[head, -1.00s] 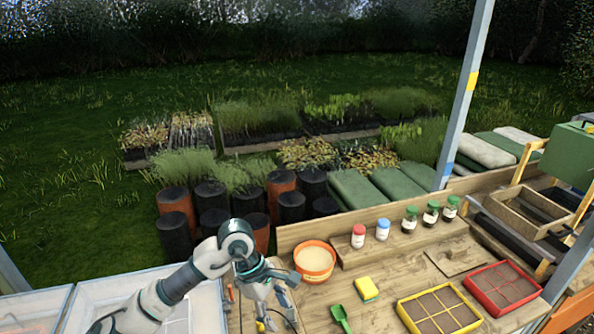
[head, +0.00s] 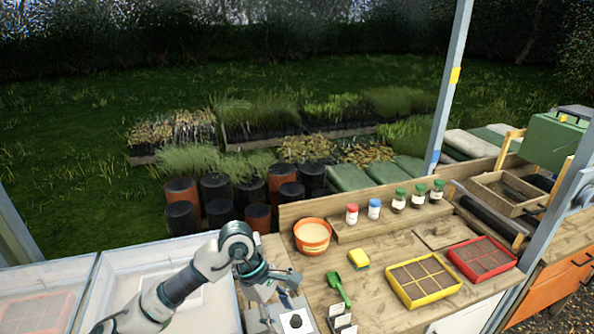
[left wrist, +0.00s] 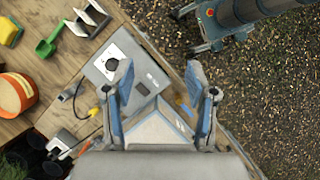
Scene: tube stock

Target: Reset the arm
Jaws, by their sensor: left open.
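My left arm comes in from the lower left of the head view. Its left gripper (head: 276,292) points down near the front of the wooden bench and is open. In the left wrist view the two fingers of this gripper (left wrist: 161,85) stand wide apart with nothing between them. Below them is a grey device (left wrist: 132,72) with a round black spot, which also shows beside the gripper in the head view (head: 296,321). My right gripper does not show in either view.
The bench (head: 385,258) holds an orange tub (head: 312,236), a green scoop (head: 339,289), a yellow sponge (head: 359,258), several jars, a yellow-rimmed tray (head: 423,278) and a red-rimmed tray (head: 482,258). Clear bins (head: 165,257) stand at left. A blue-grey post (head: 448,90) rises behind.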

